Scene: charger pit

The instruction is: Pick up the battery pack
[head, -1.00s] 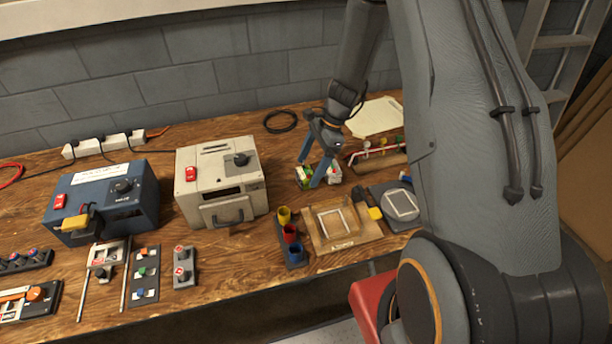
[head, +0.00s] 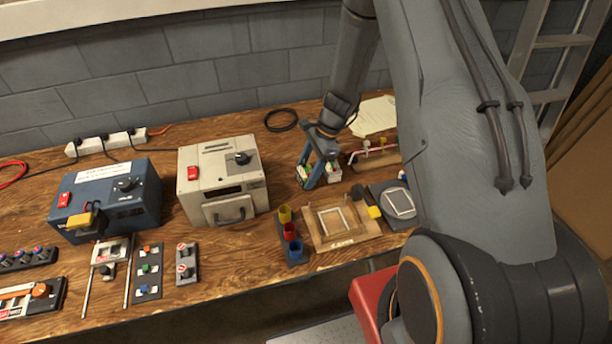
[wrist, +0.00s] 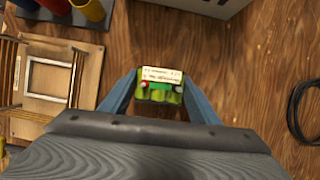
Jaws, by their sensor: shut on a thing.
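The battery pack (wrist: 160,84) is a small green block with a white printed label on top and rounded cells along its near side. In the wrist view it sits between the two blue fingers of my gripper (wrist: 160,88), which is shut on it. In the head view my gripper (head: 318,172) points down at the bench right of the cream box, and the fingers partly hide the pack (head: 304,173). Whether the pack touches the wood or is slightly raised, I cannot tell.
The cream box (head: 222,180) stands left of my gripper. A wooden tray with a white frame (head: 335,222) and a holder of coloured cups (head: 290,232) lie in front. A black cable coil (head: 281,120) and paper (head: 374,115) are behind. A valve pipe (head: 374,149) is close on the right.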

